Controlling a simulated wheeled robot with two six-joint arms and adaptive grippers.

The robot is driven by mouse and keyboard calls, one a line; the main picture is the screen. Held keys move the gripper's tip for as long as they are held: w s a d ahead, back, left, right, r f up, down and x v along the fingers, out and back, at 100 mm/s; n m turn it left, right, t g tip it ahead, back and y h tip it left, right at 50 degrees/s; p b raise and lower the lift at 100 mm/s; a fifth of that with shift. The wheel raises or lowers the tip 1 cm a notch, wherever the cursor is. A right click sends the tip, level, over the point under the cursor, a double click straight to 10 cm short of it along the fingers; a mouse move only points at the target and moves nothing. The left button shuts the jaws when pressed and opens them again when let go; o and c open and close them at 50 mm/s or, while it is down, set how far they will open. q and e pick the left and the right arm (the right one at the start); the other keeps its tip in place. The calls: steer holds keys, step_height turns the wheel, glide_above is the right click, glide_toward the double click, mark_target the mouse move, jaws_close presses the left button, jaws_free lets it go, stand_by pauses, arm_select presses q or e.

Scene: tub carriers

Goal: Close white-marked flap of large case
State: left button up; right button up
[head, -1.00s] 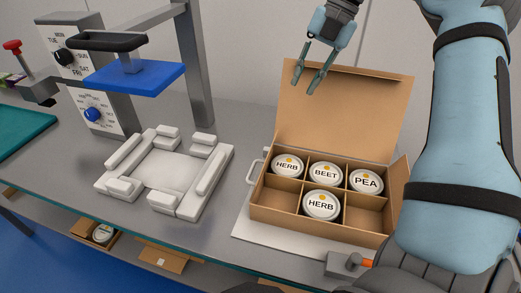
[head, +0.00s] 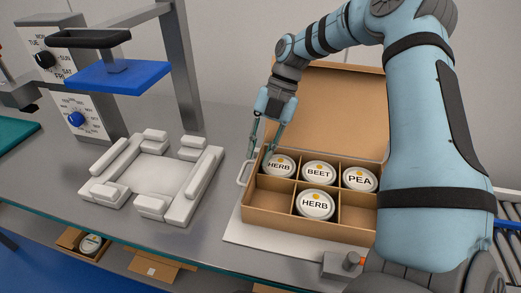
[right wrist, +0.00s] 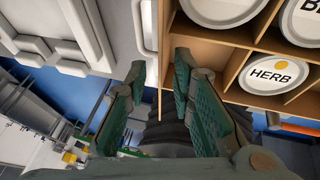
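The large cardboard case (head: 290,216) stands open at the right of the bench with its tall back lid (head: 330,105) raised. Tins lie in its compartments: HERB (head: 278,166), BEET (head: 318,173), PEA (head: 360,179) and a front HERB (head: 317,203). My right gripper (head: 260,152) is open at the case's left rear corner, beside the rear HERB tin. In the right wrist view its spread fingers (right wrist: 160,65) straddle a thin cardboard edge (right wrist: 164,40) on the case's left side; contact cannot be told. No white mark shows on any flap. My left gripper is out of view.
A white fixture (head: 150,178) with raised blocks sits left of the case. A press with a blue plate (head: 117,76) and dials stands behind it. A white board with a handle (head: 243,173) lies under the case. My right arm hides the case's right side.

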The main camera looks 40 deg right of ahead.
steer(key=shift+c, duration=0.3)
jaws_close()
steer(key=shift+s+d, duration=0.1)
steer(key=s+t+y+p, duration=0.1)
steer(key=d+f+n+t+y+p, duration=0.1)
steer(key=t+p, duration=0.1)
steer(key=s+d+f+t+y+p, duration=0.1)
steer(key=t+y, duration=0.1)
steer(key=shift+s+p, duration=0.35)
stand_by(0.4)
steer(key=shift+f, duration=0.1)
steer(key=shift+o, duration=0.3)
jaws_free()
steer(key=shift+s, duration=0.1)
